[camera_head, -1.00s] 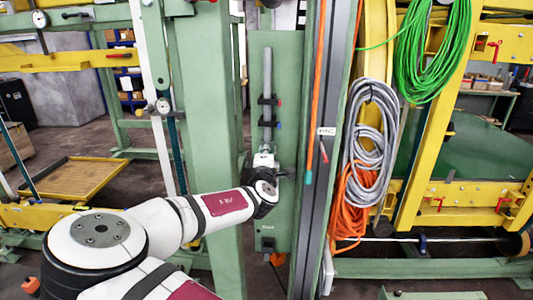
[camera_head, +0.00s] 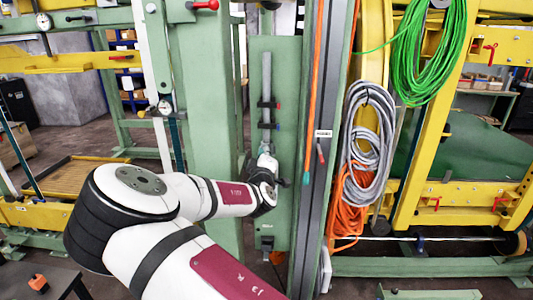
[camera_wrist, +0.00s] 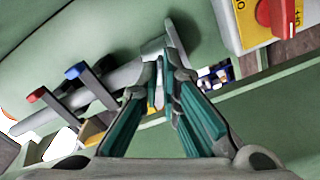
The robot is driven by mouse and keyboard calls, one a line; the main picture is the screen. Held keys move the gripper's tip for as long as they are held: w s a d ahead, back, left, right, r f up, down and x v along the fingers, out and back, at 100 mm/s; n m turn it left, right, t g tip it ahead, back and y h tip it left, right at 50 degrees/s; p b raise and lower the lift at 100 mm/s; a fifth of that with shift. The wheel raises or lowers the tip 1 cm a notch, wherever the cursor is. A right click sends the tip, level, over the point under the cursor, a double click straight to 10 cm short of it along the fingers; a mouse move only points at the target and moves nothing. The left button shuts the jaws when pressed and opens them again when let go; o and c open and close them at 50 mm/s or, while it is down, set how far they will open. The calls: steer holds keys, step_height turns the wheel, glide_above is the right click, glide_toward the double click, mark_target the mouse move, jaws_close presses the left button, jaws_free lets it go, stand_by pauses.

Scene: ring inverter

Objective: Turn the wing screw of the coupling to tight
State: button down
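A grey pipe (camera_head: 266,75) runs upright on a green panel (camera_head: 290,60). In the wrist view the pipe (camera_wrist: 50,115) slants up to a grey coupling end (camera_wrist: 178,42). My gripper (camera_wrist: 161,80) is at that end, its teal-padded fingers drawn close together. A small grey piece, seemingly the wing screw (camera_wrist: 158,92), shows between the fingertips, which look closed on it. The fingers hide most of it, so its angle is hard to tell. In the head view my gripper (camera_head: 265,160) is at the pipe's lower end.
Two dark clamps hold the pipe, one with a red tip (camera_wrist: 37,95), one with a blue tip (camera_wrist: 76,70). A yellow box with a red knob (camera_wrist: 278,14) is near the gripper. Grey cable coils (camera_head: 368,140) hang to the right of the panel.

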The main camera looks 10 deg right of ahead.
steer(key=shift+m+p, duration=2.95)
steer(key=shift+m, duration=12.15)
steer(key=c, duration=1.8)
jaws_free()
